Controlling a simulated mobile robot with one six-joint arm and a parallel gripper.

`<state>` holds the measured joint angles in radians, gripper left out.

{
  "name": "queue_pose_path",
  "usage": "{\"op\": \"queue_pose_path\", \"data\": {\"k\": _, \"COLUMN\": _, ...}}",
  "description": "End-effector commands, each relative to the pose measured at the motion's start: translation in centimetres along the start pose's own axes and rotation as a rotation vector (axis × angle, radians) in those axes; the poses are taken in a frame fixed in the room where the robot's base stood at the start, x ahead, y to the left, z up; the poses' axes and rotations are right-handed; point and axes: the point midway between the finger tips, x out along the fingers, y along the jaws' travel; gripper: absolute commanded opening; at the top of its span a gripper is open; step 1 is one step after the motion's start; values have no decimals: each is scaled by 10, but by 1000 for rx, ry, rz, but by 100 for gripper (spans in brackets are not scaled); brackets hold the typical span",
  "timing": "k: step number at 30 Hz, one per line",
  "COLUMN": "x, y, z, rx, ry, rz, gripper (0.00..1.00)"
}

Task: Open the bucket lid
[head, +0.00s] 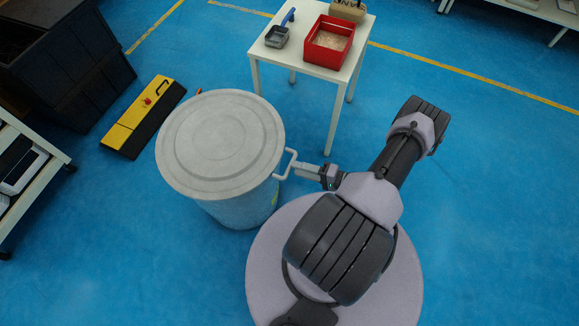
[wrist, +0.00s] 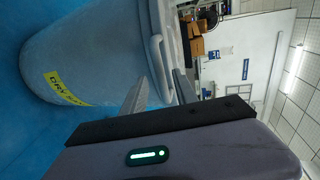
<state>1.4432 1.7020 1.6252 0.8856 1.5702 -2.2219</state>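A round grey bucket (head: 238,208) stands on the floor, with its flat grey lid (head: 222,140) sitting level on top. A pale loop handle (head: 286,163) sticks out from the lid's right side and also shows in the wrist view (wrist: 154,62). My gripper (head: 304,169) is level with this handle, its fingertips beside it. In the wrist view, the two fingers (wrist: 161,82) are apart, with the handle seen between them; I cannot tell whether either touches it. The bucket wall (wrist: 85,55) carries a yellow label (wrist: 66,88).
A yellow and black case (head: 143,117) lies on the floor left of the bucket. A dark crate (head: 62,65) stands farther left. Blue floor is clear at lower left.

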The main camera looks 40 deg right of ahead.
Motion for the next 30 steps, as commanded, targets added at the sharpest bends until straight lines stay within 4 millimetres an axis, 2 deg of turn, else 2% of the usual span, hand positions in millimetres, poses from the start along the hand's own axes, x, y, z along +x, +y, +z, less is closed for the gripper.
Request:
{"op": "queue_pose_path", "data": {"k": 3, "x": 24, "y": 2, "z": 1, "rx": -1, "ry": -3, "rz": 0, "gripper": 35}}
{"op": "queue_pose_path", "data": {"k": 6, "x": 36, "y": 1, "z": 0, "rx": 0, "ry": -2, "rz": 0, "gripper": 35}}
{"op": "queue_pose_path", "data": {"k": 10, "x": 43, "y": 0, "z": 0, "rx": -1, "ry": -1, "rz": 1, "gripper": 35}}
{"op": "queue_pose_path", "data": {"k": 17, "x": 43, "y": 0, "z": 0, "rx": -1, "ry": 0, "rz": 1, "gripper": 35}}
{"op": "queue_pose_path", "data": {"k": 22, "x": 43, "y": 0, "z": 0, "rx": 0, "ry": 0, "rz": 0, "gripper": 2}}
{"op": "queue_pose_path", "data": {"k": 30, "x": 43, "y": 0, "z": 0, "rx": 0, "ry": 0, "rz": 0, "gripper": 0}}
